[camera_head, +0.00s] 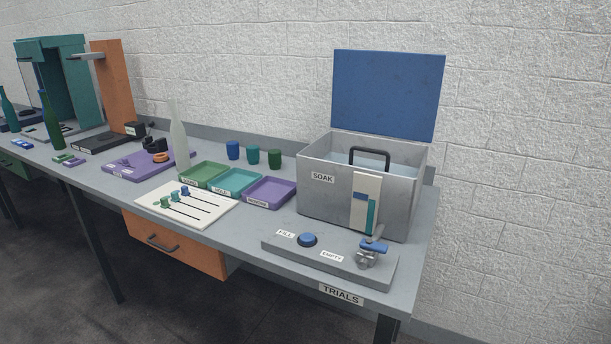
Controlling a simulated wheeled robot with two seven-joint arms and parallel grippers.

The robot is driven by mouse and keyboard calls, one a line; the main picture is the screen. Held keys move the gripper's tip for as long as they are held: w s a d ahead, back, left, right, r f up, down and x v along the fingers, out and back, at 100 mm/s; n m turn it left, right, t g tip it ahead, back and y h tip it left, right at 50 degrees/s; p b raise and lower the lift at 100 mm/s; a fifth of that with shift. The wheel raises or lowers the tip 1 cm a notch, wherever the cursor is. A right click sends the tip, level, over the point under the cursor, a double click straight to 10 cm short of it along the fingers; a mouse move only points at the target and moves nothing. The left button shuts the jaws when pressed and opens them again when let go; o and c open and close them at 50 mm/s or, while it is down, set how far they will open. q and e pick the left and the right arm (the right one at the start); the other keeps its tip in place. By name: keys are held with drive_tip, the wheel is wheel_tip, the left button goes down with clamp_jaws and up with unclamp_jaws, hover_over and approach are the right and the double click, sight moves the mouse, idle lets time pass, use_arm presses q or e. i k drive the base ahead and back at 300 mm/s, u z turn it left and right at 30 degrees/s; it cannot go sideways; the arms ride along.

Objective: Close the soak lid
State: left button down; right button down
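The soak lid (388,95) is a flat blue panel. It stands upright, open, at the back edge of the grey metal soak tank (320,200). The tank sits at the right end of the bench and carries a "SOAK" label. Pale liquid shows inside it. A black handle (370,152) rises at the tank's opening; what it is fixed to is hidden. Neither of my grippers shows in the head view.
A panel with a blue fill button (307,240) and a blue-handled valve (373,246) lies in front of the tank. Trays (270,192), a clear bottle (179,140) and small cups (253,155) stand to its left. A block wall is behind.

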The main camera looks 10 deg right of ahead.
sight(390, 94)
drive_tip(key=z, duration=2.4)
drive_tip(key=i, duration=2.75)
drive_tip(key=u, duration=3.6)
drive_tip(key=i, duration=0.5)
drive_tip(key=z, duration=0.25)
drive_tip(key=k, duration=0.8)
drive_tip(key=u, duration=0.2)
